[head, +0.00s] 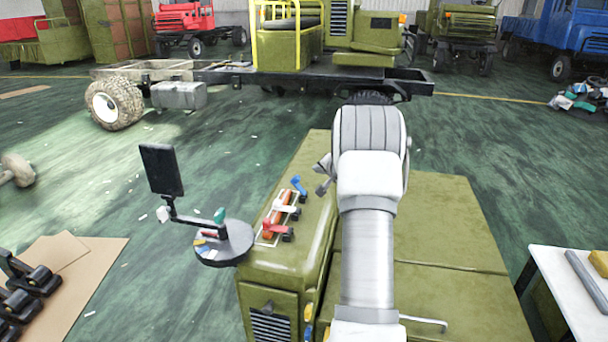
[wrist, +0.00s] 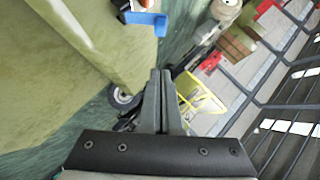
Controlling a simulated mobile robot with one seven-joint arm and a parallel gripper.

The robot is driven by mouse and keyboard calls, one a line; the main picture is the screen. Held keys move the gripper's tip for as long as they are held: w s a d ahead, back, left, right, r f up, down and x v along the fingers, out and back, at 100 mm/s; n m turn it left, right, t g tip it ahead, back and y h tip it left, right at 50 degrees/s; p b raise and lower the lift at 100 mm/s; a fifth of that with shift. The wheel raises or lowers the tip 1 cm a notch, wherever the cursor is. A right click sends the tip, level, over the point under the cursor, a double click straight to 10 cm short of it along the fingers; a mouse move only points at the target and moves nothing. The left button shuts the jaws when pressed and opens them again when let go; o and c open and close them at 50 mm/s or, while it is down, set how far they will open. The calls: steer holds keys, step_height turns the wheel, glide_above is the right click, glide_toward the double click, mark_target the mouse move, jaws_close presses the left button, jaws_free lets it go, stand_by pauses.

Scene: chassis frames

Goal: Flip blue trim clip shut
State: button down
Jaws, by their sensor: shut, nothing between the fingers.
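The blue trim clip (head: 299,185) is the farthest of three coloured clips on the green cabinet top. It leans up from its base, and I cannot tell its exact angle. In the wrist view the blue clip (wrist: 146,20) shows at the top, left of and beyond the fingertips. My gripper (head: 322,188) is just right of the blue clip in the head view, apart from it. In the wrist view my gripper (wrist: 160,73) has its two fingers together with nothing between them.
A white clip (head: 286,208) and a red clip (head: 278,229) sit nearer on the same panel. A round dark tray (head: 236,248) with small coloured pieces and a black screen (head: 161,170) on an arm stand at the left. A white table (head: 560,290) is at the right.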

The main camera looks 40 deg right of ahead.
mark_target(299, 175)
steer(key=w+f, duration=0.1)
steer(key=w, duration=0.1)
steer(key=w+f, duration=0.2)
steer(key=w+a+f, duration=0.1)
steer(key=w, duration=0.1)
steer(key=shift+w+f+p, duration=0.2)
steer(key=shift+f+p, duration=0.2)
steer(key=shift+a, duration=0.1)
